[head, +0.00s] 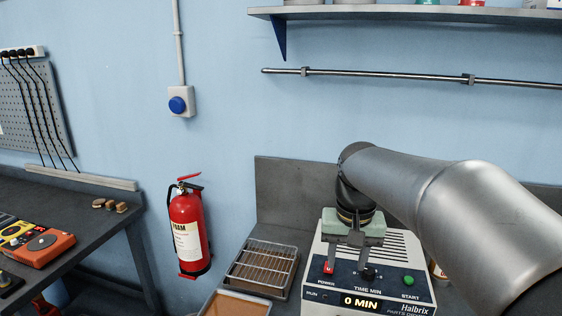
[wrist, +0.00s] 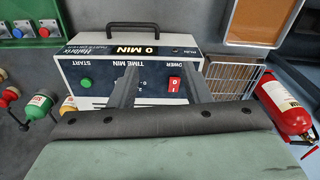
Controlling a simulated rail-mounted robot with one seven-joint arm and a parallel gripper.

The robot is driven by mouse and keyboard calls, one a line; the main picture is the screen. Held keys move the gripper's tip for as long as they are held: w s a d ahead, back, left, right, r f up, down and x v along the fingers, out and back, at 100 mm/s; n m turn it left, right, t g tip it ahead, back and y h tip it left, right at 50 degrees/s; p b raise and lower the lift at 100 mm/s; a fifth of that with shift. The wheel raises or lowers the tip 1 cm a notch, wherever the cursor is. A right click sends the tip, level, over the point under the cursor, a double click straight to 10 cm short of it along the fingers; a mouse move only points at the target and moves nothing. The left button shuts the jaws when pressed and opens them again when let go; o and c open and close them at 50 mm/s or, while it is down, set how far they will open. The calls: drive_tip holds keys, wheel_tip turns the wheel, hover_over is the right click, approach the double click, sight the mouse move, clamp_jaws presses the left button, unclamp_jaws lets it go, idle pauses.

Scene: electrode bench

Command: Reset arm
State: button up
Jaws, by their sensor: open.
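My gripper (head: 348,266) hangs pointing down above the front panel of a white Halbrix timer unit (head: 318,272). Its two fingers are apart with nothing held between them. In the wrist view the gripper (wrist: 160,75) spans the middle of the panel, with the unit (wrist: 98,68) upside down behind it. The display (head: 360,302) reads 0 MIN. A red power switch (wrist: 174,84) and a green start button (head: 408,281) sit on either side of a dark time knob (head: 369,274). I cannot tell whether a finger touches the panel.
A wire rack (head: 262,268) stands left of the unit, with a brown-lined tray (head: 236,304) in front. A red fire extinguisher (head: 189,228) hangs on the wall. A shelf (head: 400,13) and rail (head: 390,77) run above. A left bench carries an orange meter (head: 42,246).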

drive_tip(key=s+f+n, duration=0.1)
drive_tip(key=s+f, duration=0.5)
drive_tip(key=s, duration=0.3)
drive_tip(key=s+f+n, duration=0.1)
drive_tip(key=s+f, duration=0.5)
drive_tip(key=s, duration=0.3)
drive_tip(key=shift+s+f, duration=0.3)
drive_tip(key=shift+s, duration=0.1)
